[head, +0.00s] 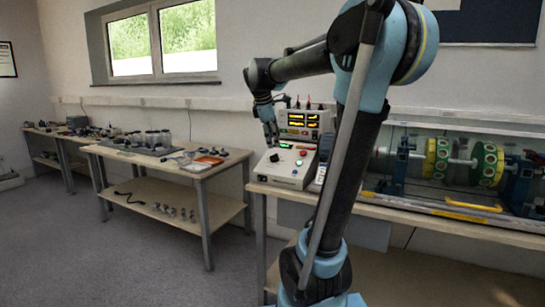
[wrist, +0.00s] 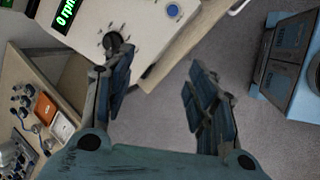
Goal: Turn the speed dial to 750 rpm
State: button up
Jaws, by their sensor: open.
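The speed dial (wrist: 112,41) is a black round knob with a pointer on a white control box. It lies beyond the tip of my gripper's left finger in the wrist view. A green display (wrist: 66,12) beside it reads 0 rpm. In the head view the control box (head: 285,174) sits at the left end of the right-hand bench. My gripper (wrist: 160,64) is open and empty, its fingers apart. The dial is not between the fingers, and I cannot tell whether the left finger touches it. In the head view my gripper (head: 271,132) is just above the box.
A blue button (wrist: 172,10) is on the box near the dial. An instrument with orange displays (head: 303,121) stands behind the box. Right of it is a rotor rig (head: 450,160) behind a clear guard. A second bench (head: 160,150) stands left, with floor between.

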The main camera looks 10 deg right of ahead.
aim_at(274, 155)
jog(key=w+a+r+n, duration=0.3)
jog(key=w+r+n, duration=0.1)
jog(key=w, duration=0.4)
jog(key=shift+t+h, duration=0.3)
jog(key=x, duration=1.7)
jog(key=shift+d, duration=0.15)
jog(key=c, duration=1)
